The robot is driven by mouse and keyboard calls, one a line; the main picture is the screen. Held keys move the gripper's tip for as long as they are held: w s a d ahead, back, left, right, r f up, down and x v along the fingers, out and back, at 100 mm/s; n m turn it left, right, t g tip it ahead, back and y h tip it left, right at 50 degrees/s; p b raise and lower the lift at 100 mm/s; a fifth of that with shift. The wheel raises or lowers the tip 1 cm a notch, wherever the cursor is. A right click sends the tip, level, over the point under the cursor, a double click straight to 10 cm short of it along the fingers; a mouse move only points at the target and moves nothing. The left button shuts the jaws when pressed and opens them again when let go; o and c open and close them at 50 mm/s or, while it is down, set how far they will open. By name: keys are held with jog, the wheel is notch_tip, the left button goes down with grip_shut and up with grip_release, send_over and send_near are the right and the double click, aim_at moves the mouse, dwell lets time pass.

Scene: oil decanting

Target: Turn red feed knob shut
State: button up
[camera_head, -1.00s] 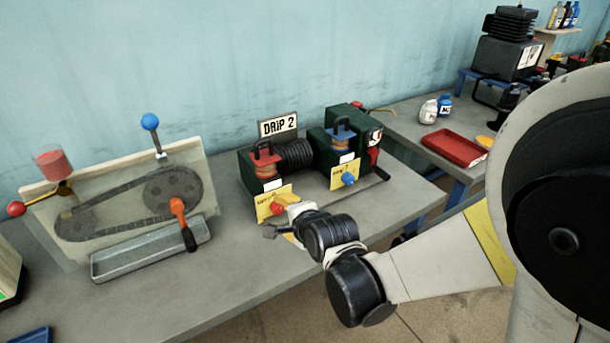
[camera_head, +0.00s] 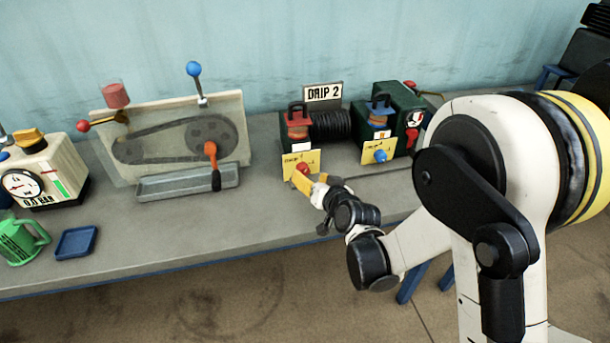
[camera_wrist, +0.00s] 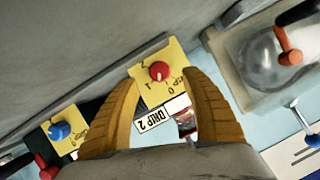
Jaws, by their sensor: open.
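The red feed knob (camera_head: 303,168) sits on a yellow numbered plate (camera_head: 313,156) on the front of the left unit under the DRIP 2 sign (camera_head: 323,92). In the wrist view the red knob (camera_wrist: 159,71) shows between and just beyond my fingertips, with a white pointer mark and digits 0, 1 and 2 around it. My gripper (camera_wrist: 163,77) is open, its two yellow fingers to either side of the knob in that view. In the head view my gripper (camera_head: 308,182) is close in front of the knob; contact cannot be told.
A blue knob (camera_head: 380,155) on a second yellow plate is to the right; it also shows in the wrist view (camera_wrist: 59,130). A belt-drive panel with an orange-topped crank (camera_head: 212,160) and grey trough (camera_head: 188,181) stands left. The bench front (camera_head: 200,235) is clear.

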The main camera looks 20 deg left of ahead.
aim_at(304, 172)
jog(key=b+x, duration=0.1)
jog(key=x, duration=0.4)
jog(key=shift+w+a+f, duration=0.15)
jog(key=shift+w+a, duration=0.1)
jog(key=c, duration=1.2)
